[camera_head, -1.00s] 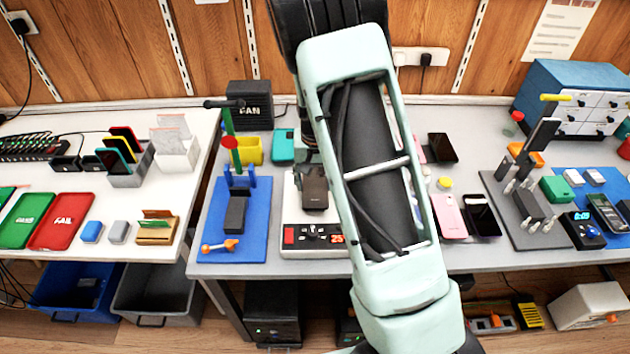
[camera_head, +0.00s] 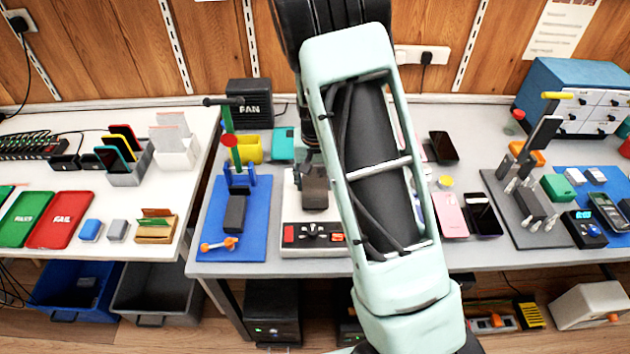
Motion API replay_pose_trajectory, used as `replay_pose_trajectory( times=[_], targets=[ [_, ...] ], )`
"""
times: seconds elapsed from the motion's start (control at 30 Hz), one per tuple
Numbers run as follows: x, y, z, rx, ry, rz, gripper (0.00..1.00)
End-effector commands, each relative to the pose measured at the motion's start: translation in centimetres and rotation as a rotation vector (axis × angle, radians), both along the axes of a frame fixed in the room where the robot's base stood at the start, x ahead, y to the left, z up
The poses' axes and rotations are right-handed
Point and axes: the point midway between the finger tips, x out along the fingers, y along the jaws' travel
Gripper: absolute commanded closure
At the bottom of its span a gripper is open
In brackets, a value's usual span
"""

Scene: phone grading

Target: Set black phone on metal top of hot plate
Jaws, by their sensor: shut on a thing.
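The hot plate (camera_head: 313,251) stands near the front edge of the grey bench, with a dark control panel on its white body. Its top is partly hidden by my arm and by what I hold. My gripper (camera_head: 312,164) is above the hot plate, mostly hidden behind my forearm. It is shut on a dark phone (camera_head: 314,194), whose dark face shows over the left part of the plate. I cannot tell whether the phone touches the metal top.
A blue mat (camera_head: 212,225) with a green-handled clamp (camera_head: 234,150) lies left of the hot plate. A pink phone (camera_head: 450,215) and a dark phone (camera_head: 483,216) lie to its right, with another dark phone (camera_head: 443,146) behind. A grey fixture (camera_head: 523,228) stands farther right.

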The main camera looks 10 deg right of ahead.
Motion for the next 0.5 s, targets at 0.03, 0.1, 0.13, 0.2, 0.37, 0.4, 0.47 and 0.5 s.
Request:
replay_pose_trajectory(
  times=[0.03,0.1,0.13,0.2,0.37,0.4,0.47,0.5],
  targets=[
    [0.04,0.0,0.05,0.0,-0.001,0.0,0.78],
    [0.04,0.0,0.05,0.0,-0.001,0.0,0.78],
    [0.03,0.0,0.06,0.0,-0.001,0.0,0.78],
    [0.03,0.0,0.06,0.0,-0.001,0.0,0.49],
    [0.04,0.0,0.05,0.0,-0.001,0.0,0.31],
    [0.03,0.01,0.05,0.0,-0.001,0.0,0.29],
    [0.03,0.0,0.04,0.0,-0.001,0.0,0.29],
    [0.01,0.0,0.04,0.0,-0.001,0.0,0.29]
  ],
)
